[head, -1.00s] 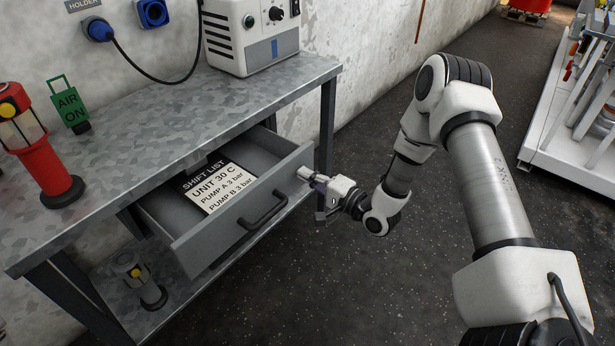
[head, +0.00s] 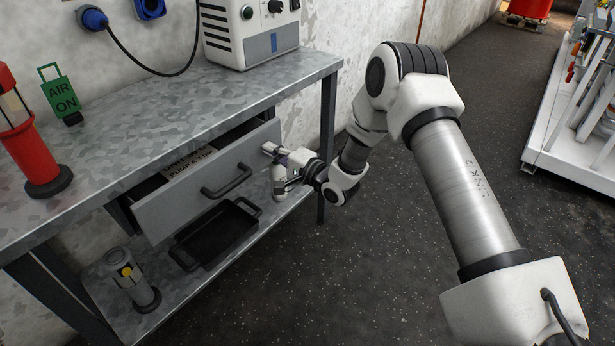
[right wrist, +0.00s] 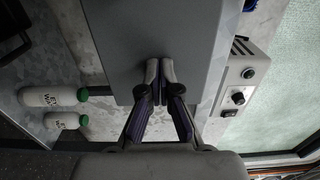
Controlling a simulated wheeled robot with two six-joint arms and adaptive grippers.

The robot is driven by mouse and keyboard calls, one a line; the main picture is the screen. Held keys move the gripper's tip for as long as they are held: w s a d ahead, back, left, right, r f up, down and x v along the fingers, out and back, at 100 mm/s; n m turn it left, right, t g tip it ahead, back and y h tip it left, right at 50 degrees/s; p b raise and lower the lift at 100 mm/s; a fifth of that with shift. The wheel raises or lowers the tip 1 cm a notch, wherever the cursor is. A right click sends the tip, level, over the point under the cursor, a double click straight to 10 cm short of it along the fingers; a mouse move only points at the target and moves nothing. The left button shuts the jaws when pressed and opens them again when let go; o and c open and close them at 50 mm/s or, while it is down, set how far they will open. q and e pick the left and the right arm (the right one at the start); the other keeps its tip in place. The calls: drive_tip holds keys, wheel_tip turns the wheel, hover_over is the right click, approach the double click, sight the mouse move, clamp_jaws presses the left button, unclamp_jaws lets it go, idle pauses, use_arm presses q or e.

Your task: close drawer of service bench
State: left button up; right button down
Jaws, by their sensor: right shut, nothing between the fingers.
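The grey drawer (head: 170,206) of the service bench (head: 160,122) stands partly open in the head view, with a narrow gap behind its front. A dark handle (head: 227,181) runs across the front. In the right wrist view the shut fingertips (right wrist: 160,65) lie against or very close to the grey drawer front (right wrist: 185,30); contact is hard to tell. My left gripper is out of view.
On the bench top stand a red lamp (head: 30,145), a green AIR ON sign (head: 60,95) and a white control box (head: 250,35). The lower shelf holds a black tray (head: 215,235) and a grey lamp (head: 132,280). Dark floor to the right is clear up to a white cart (head: 565,135).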

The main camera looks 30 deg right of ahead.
sight(259, 144)
drive_tip(key=b+x, duration=0.1)
drive_tip(key=x, duration=0.4)
drive_tip(key=shift+w+r, duration=0.15)
drive_tip(key=shift+r, duration=0.05)
drive_tip(key=shift+r, duration=0.1)
